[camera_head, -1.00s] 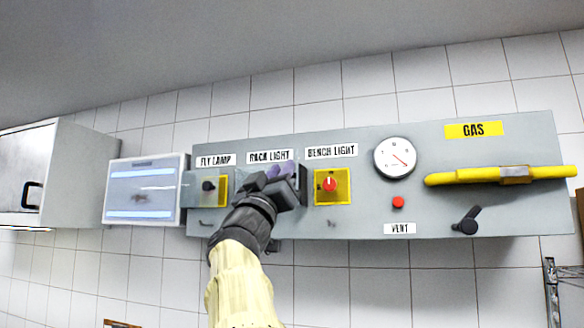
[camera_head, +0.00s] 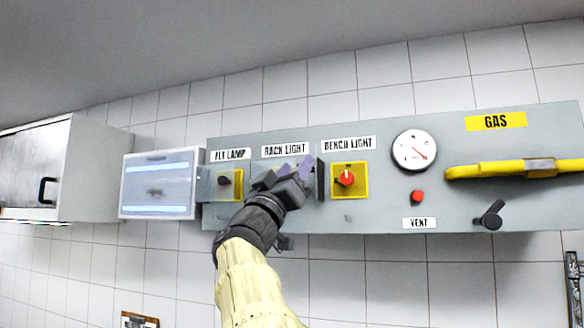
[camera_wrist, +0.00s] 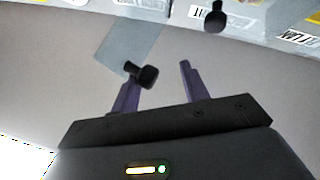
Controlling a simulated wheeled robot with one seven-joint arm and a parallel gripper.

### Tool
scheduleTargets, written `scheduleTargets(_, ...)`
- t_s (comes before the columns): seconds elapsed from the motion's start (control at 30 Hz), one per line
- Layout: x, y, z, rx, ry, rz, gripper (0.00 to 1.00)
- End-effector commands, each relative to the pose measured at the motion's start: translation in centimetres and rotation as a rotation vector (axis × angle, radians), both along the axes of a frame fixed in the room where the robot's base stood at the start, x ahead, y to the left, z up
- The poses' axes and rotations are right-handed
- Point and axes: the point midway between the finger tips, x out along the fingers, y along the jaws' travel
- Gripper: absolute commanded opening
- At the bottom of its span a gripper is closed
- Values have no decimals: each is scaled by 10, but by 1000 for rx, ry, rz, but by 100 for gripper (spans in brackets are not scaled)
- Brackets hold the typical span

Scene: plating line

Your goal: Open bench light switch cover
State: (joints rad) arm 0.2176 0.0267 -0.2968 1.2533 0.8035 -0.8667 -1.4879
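The bench light switch, a red knob (camera_head: 346,179) on a yellow plate (camera_head: 362,194), is uncovered in the head view. Its cover (camera_head: 320,180) appears as a dark, nearly edge-on strip at the plate's left, swung out from the panel. The wrist view shows a translucent grey flap (camera_wrist: 128,45), apparently this cover, with a black handle knob (camera_wrist: 146,76). My gripper (camera_head: 300,172) is left of the plate, in front of the rack light switch, which it hides. In the wrist view my gripper (camera_wrist: 159,72) has its purple fingers apart; the knob appears by the left finger, contact unclear.
The grey panel (camera_head: 385,212) also carries the fly lamp switch (camera_head: 226,182), a round gauge (camera_head: 414,151), a red button (camera_head: 417,196), a black lever (camera_head: 491,216) and a yellow gas handle (camera_head: 485,171). A lit fly lamp (camera_head: 157,186) hangs at left.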

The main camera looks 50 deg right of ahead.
Motion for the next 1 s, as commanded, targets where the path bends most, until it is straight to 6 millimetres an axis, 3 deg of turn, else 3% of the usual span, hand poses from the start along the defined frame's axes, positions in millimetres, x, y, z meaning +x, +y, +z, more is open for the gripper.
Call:
scheduleTargets(0.47, 2, 4, -8, 5, 2, 6, 43)
scheduleTargets(1.0, -13, 62, -66, 1, -1, 6, 43)
